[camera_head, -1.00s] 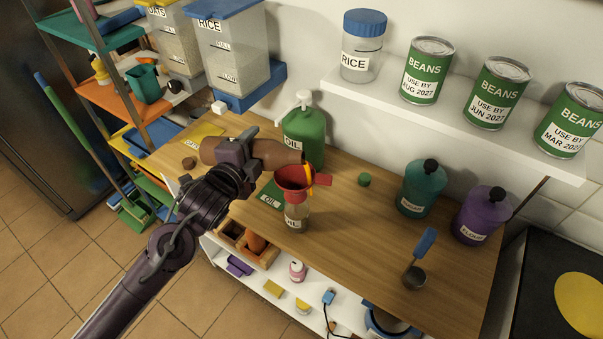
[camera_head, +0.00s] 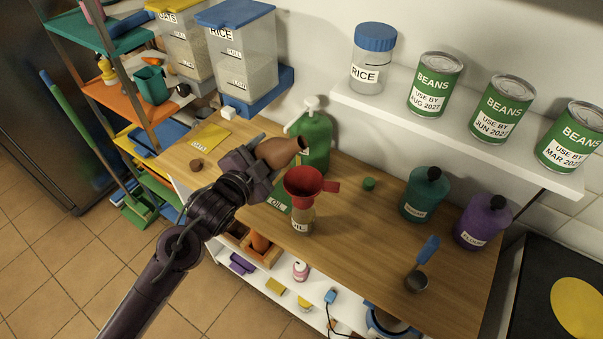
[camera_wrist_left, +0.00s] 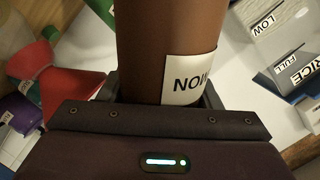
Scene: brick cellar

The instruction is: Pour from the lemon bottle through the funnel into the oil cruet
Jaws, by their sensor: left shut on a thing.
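My left gripper (camera_head: 262,165) is shut around the brown lemon bottle (camera_head: 281,152). The bottle is tilted, its mouth raised toward the upper right, behind and above the funnel. No stream shows from it. The red funnel (camera_head: 303,182) sits in the top of the clear oil cruet (camera_head: 302,222), which stands upright on the wooden counter. The funnel also shows in the left wrist view (camera_wrist_left: 62,97). The fill level in the cruet is hard to tell. My right gripper is out of view.
A green pump bottle (camera_head: 314,140) stands close behind the held bottle. A green cap (camera_head: 369,184) lies right of the funnel, and a brown cap (camera_head: 196,165) at the left. Teal (camera_head: 424,195) and purple (camera_head: 482,222) bottles stand at the right. The counter (camera_head: 360,235) between is clear.

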